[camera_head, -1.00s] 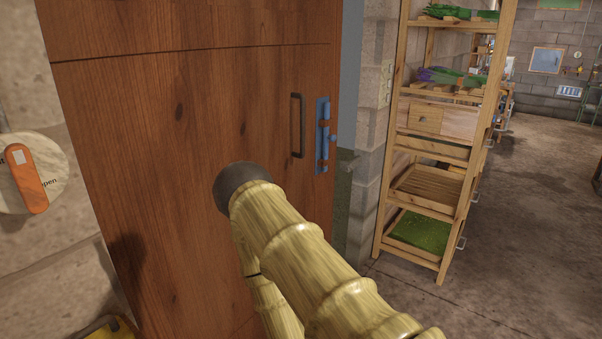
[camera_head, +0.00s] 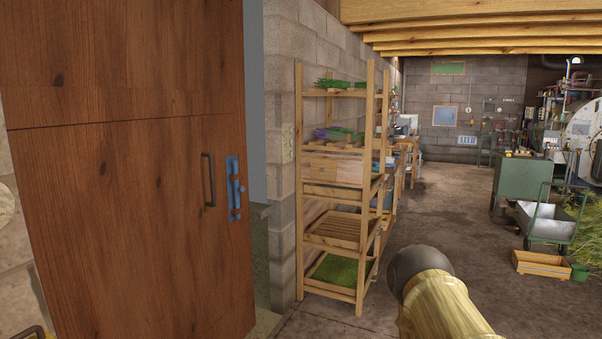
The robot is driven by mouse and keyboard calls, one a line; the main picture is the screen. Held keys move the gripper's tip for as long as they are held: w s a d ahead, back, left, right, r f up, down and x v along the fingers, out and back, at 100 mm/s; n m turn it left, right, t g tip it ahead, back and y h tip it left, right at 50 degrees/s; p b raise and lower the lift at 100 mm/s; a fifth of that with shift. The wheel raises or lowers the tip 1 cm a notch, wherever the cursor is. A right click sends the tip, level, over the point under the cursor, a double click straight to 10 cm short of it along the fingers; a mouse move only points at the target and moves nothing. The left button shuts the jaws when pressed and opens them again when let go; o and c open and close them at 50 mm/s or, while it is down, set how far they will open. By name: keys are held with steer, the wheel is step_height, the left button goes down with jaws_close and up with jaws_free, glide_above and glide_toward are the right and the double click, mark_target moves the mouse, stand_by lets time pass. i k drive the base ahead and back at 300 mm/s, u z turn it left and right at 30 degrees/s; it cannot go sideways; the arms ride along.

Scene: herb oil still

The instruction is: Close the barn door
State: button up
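The barn door (camera_head: 120,190) is a tall reddish-brown wooden panel at the left. It stands partly open, with a gap of grey light between its right edge and the block wall. A dark upright handle (camera_head: 208,180) and a blue bolt latch (camera_head: 235,188) sit near that edge. A yellow, bamboo-textured part of my arm with a dark rounded end (camera_head: 420,268) shows at the lower middle right, apart from the door. My gripper's fingers cannot be made out.
A wooden shelf rack (camera_head: 362,215) with herbs and trays stands right of the doorway against the block wall (camera_head: 312,50). Farther right are a cart (camera_head: 545,220), a wooden crate (camera_head: 541,264) and a green bucket (camera_head: 580,272). The concrete floor (camera_head: 450,210) between is open.

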mark_target(125, 119)
steer(key=z, duration=0.85)
steer(key=i, duration=1.35)
steer(key=u, duration=1.4)
steer(key=i, duration=0.85)
steer(key=u, duration=0.85)
